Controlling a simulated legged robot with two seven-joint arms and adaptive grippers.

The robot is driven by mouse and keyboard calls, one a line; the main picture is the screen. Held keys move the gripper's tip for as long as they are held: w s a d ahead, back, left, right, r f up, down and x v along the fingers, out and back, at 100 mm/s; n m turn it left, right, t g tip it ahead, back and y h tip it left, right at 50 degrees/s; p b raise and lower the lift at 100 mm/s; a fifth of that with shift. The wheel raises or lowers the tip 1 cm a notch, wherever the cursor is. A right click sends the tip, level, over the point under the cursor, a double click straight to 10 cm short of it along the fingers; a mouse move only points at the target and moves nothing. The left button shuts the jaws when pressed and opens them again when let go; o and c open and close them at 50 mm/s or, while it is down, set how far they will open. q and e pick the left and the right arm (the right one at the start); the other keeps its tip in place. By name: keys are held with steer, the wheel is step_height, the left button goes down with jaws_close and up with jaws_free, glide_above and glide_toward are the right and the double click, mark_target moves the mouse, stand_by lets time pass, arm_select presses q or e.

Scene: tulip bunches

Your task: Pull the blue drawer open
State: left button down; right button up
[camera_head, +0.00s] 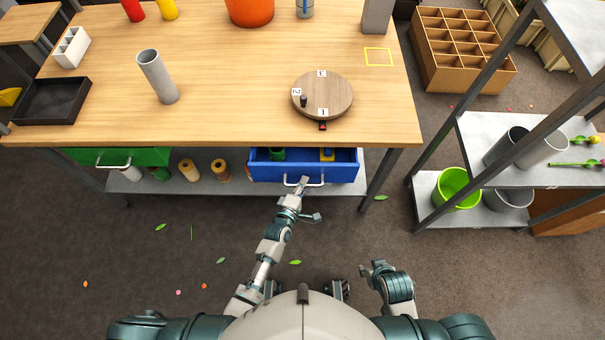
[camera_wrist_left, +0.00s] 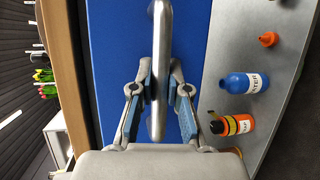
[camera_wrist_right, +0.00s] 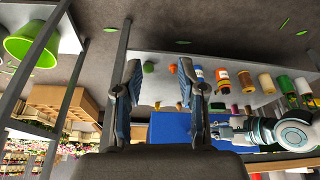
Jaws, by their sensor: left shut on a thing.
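The blue drawer (camera_head: 335,173) under the wooden table is partly open. Inside it I see a green item (camera_head: 277,154) and a yellow item (camera_head: 327,155). Its silver handle (camera_head: 313,184) is on the front face. My left gripper (camera_head: 303,184) is at the left part of the handle. In the left wrist view the handle (camera_wrist_left: 158,70) runs between the two fingers, and the gripper is shut on it. My right gripper (camera_head: 373,268) is low at the right, empty and away from the drawer. In the right wrist view its fingers (camera_wrist_right: 160,85) are spread apart.
The table (camera_head: 220,80) carries a round turntable (camera_head: 322,92), a grey cylinder (camera_head: 157,77) and a black tray (camera_head: 52,102). A green drawer (camera_head: 118,157) is at the left. Bottles and spools stand on the lower shelf (camera_head: 215,187). A metal rack with a green bucket (camera_head: 453,188) stands right. Floor in front is mostly clear.

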arm_select(q)
steer(key=s+p, duration=0.5)
steer(key=s, duration=1.3)
steer(key=shift+d+f, duration=0.2)
steer(key=shift+d, duration=0.15)
arm_select(e)
step_height(320, 180, down, 14)
steer(key=s+g, duration=0.2)
steer(key=shift+s+d, duration=0.25)
arm_select(q)
steer(key=shift+s, duration=0.1)
arm_select(e)
steer(key=shift+a+r, duration=0.1)
arm_select(q)
steer(key=c, duration=1.1)
jaws_free()
steer(key=shift+c, duration=0.2)
steer(key=v, duration=1.1)
steer(key=shift+s+r, duration=0.2)
steer(key=shift+s, duration=0.1)
arm_select(e)
steer(key=shift+d, duration=0.3)
